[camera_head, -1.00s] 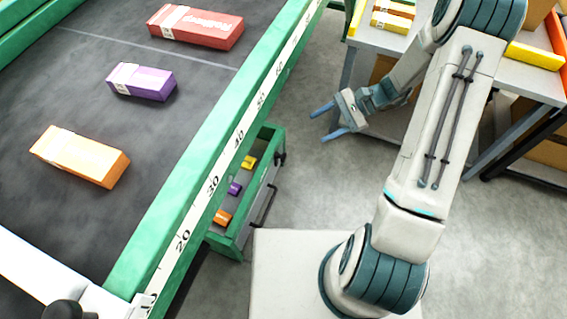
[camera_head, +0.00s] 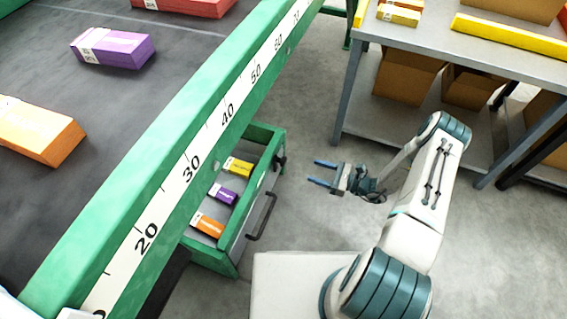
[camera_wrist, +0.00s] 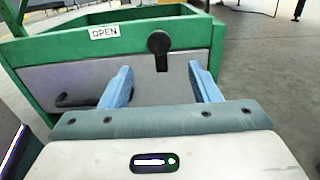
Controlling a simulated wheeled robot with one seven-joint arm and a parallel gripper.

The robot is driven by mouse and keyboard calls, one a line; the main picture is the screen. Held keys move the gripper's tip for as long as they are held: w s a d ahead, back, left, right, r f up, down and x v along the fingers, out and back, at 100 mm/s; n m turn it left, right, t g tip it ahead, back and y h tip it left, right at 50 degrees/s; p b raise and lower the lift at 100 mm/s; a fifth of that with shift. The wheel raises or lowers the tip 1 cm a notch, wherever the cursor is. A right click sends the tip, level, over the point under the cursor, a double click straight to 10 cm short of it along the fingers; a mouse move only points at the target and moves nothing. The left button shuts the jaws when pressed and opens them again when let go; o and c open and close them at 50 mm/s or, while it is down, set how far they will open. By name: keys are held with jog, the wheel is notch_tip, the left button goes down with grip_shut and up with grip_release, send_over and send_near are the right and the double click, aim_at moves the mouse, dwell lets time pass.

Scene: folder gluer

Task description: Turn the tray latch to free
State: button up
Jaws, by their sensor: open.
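The tray is a green open-topped drawer (camera_head: 228,262) under the conveyor's edge, with a grey front. The tray latch (camera_wrist: 159,44) is a dark round knob with a short arm pointing down, high on the front in the wrist view. It also shows small at the tray's far corner in the head view (camera_head: 281,162). A white "OPEN" label (camera_wrist: 104,32) is left of it. My gripper (camera_head: 315,172) is open and empty, its blue fingers pointing at the latch from a short distance. In the wrist view the latch lies between and above the fingertips (camera_wrist: 160,70).
A dark bar handle (camera_head: 262,217) sticks out from the tray front. Small yellow, purple and orange boxes lie in the tray. The green conveyor rail (camera_head: 120,205) runs above it. A grey table (camera_head: 440,45) stands at the back right. Floor between is clear.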

aim_at(284, 160)
jog(key=shift+b+x, duration=1.55)
jog(key=shift+x, duration=4.9)
grip_shut()
